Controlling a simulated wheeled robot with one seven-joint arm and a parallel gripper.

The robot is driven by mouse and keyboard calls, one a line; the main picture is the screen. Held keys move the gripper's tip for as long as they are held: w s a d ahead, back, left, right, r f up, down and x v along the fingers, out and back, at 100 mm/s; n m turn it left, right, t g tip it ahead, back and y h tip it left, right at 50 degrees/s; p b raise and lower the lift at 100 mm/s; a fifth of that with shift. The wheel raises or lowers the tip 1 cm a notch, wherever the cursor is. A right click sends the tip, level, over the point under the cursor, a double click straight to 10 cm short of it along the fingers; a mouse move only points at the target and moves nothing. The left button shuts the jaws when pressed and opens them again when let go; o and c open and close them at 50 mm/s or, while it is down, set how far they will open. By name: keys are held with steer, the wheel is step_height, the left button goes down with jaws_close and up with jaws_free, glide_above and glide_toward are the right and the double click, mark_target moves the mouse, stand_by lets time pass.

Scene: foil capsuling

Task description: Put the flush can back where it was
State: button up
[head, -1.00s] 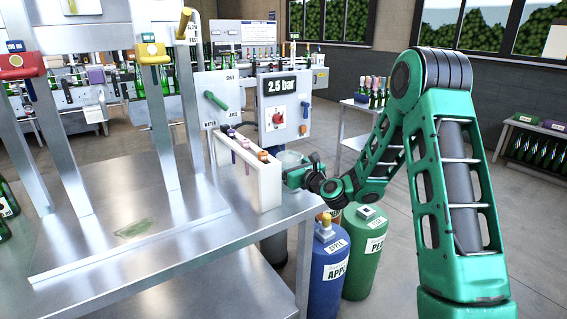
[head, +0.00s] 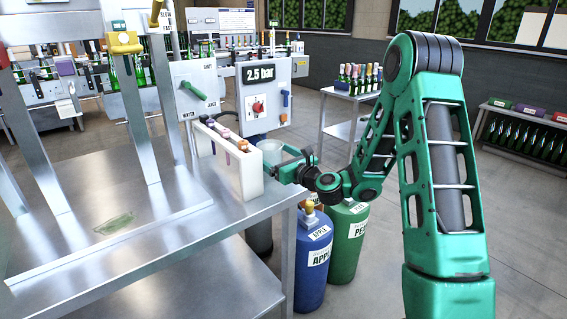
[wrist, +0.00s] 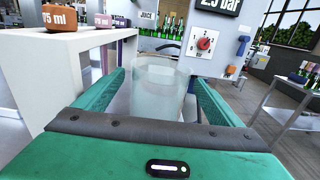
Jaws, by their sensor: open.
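The flush can, a clear, frosted cylinder (wrist: 160,88), stands upright between the two green fingers of my gripper in the wrist view. A gap shows at its right side; contact on the left is hard to judge. In the head view, the can (head: 270,146) shows only partly, just past the right end of the white rack and behind my gripper (head: 284,166). My gripper is open around the can, at the table's right edge. The can's base is hidden by the fingers and the gripper body.
The white rack (head: 236,172) with coloured-topped tubes stands close left of my gripper. A valve panel reading 2.5 bar (head: 266,104) is just behind. Blue (head: 312,260) and green (head: 347,245) cylinders stand on the floor below the table edge. The steel tabletop (head: 190,245) in front is mostly bare.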

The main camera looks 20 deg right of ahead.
steer(key=v, duration=0.7)
steer(key=shift+r, duration=0.15)
